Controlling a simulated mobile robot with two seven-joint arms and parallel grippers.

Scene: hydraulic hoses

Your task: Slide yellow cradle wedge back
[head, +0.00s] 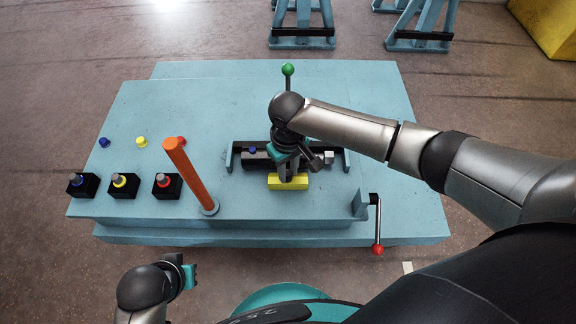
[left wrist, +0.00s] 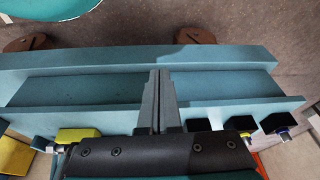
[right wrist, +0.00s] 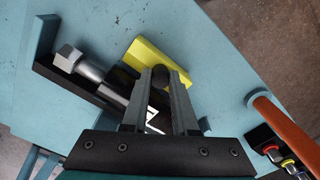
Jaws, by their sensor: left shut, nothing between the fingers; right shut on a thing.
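The yellow cradle wedge (head: 288,183) lies at the front of the black cradle on the blue bench. It also shows in the right wrist view (right wrist: 150,52), just beyond my fingertips. My right gripper (head: 292,176) comes down over the wedge. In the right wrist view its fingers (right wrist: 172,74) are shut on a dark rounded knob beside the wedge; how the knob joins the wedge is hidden. A dark cylinder with a silver end fitting (right wrist: 70,60) lies in the cradle. My left gripper (head: 190,272) is shut and empty in front of the bench; its closed fingers show in the left wrist view (left wrist: 160,75).
An orange post (head: 187,172) stands left of the cradle. Several black blocks with coloured rings (head: 122,186) sit farther left. A green-knobbed lever (head: 288,70) stands behind my right gripper, and a red-knobbed crank (head: 377,248) hangs at the front right edge.

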